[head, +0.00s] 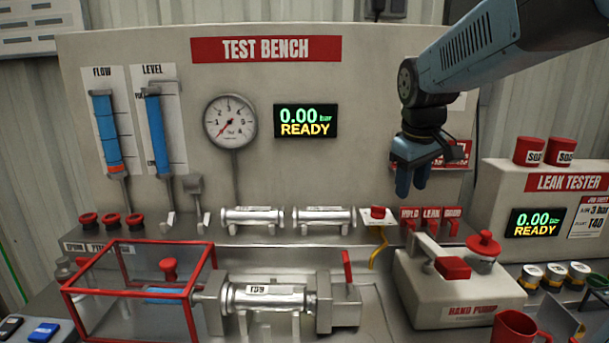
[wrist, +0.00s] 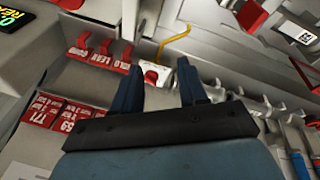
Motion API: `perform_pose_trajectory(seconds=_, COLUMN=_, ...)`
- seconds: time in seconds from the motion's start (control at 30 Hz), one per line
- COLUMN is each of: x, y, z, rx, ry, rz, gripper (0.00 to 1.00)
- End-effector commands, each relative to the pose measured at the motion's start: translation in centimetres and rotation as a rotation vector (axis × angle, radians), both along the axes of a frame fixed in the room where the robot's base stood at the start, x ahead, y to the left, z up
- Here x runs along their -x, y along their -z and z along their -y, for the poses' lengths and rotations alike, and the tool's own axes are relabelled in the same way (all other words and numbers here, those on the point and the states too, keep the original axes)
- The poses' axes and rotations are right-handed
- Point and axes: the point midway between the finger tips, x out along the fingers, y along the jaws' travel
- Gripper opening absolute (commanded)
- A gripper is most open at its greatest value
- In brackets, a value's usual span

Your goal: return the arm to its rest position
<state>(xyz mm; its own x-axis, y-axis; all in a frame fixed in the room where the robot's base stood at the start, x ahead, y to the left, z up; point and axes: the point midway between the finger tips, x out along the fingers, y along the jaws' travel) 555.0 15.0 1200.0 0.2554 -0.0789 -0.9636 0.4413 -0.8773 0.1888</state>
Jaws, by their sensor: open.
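My gripper (head: 413,180) hangs at the end of my blue arm in the head view, in front of the right part of the test bench panel. Behind the fingers lie a red-and-white valve block (wrist: 152,77) and a yellow lever (wrist: 174,40). The bench panel (head: 265,80) stands behind my arm.
A red-framed clear guard (head: 128,243) and a clamped cylinder (head: 268,297) sit at the front left. Red hooks (head: 431,218) stand behind the pump. The leak tester (head: 550,182) is at the right, with red cups (head: 529,151) on top. The space around my gripper looks clear.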

Motion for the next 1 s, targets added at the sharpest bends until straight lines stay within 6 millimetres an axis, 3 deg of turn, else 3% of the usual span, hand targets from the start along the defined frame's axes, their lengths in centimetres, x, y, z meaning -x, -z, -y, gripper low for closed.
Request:
perform_pose_trajectory(seconds=0.3, x=8.3, y=-0.1, z=0.7, rx=-0.088, ry=0.207, rz=0.127, gripper=0.43)
perform_pose_trajectory(seconds=0.6, x=14.6, y=1.5, z=1.3, rx=-0.206, ry=0.375, rz=0.22, gripper=0.43)
perform_pose_trajectory(seconds=0.8, x=16.3, y=2.3, z=1.5, rx=-0.249, ry=0.427, rz=0.246, gripper=0.43)
perform_pose_trajectory(seconds=1.0, x=16.4, y=2.5, z=1.5, rx=-0.255, ry=0.434, rz=0.247, gripper=0.43)
